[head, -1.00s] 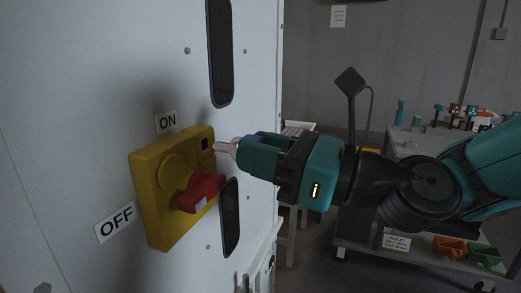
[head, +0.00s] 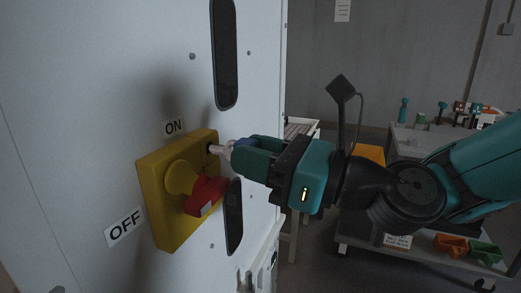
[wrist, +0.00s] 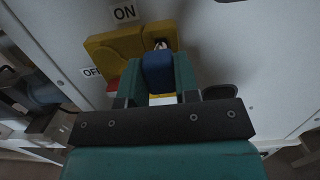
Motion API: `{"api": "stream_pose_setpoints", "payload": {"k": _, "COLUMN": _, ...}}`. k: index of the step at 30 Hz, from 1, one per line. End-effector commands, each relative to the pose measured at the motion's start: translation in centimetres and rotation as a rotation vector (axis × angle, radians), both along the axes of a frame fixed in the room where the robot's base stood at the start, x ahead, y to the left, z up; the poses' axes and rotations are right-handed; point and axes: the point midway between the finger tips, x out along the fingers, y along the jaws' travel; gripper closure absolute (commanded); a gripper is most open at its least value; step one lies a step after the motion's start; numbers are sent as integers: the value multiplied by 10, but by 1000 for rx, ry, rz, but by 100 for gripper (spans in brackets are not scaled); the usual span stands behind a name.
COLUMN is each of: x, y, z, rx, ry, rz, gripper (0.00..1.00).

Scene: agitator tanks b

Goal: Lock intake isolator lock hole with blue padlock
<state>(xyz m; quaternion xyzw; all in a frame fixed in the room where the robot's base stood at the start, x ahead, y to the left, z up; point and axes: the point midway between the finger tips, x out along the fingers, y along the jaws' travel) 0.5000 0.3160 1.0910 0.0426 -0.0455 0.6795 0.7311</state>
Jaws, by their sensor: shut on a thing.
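The yellow isolator (head: 160,215) with a red rotary handle (head: 207,196) is mounted on the pale cabinet door, between an ON label (head: 174,126) and an OFF label (head: 124,227). Its dark lock hole (head: 211,148) is at the upper right of the yellow plate. My gripper (head: 244,154) is shut on the blue padlock (wrist: 158,72). In the head view the padlock's pale shackle (head: 222,151) points left and reaches the plate beside the lock hole. Whether it has entered the hole I cannot tell. The wrist view shows the yellow isolator (wrist: 105,48) behind the padlock.
The cabinet door (head: 80,90) fills the left, with dark slots (head: 224,55) above and below the isolator's right side. A grey trolley (head: 410,145) with coloured items stands at the right, with an orange bin (head: 450,246) and a green bin (head: 485,254) on its lower shelf.

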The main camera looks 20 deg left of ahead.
Motion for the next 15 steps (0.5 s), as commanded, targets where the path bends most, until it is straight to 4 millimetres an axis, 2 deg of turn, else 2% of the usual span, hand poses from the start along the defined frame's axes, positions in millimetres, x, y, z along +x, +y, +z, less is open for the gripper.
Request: {"api": "stream_pose_setpoints", "payload": {"k": 15, "x": 1, "y": 16, "z": 1, "rx": 0, "ry": 0, "rz": 1, "gripper": 100}}
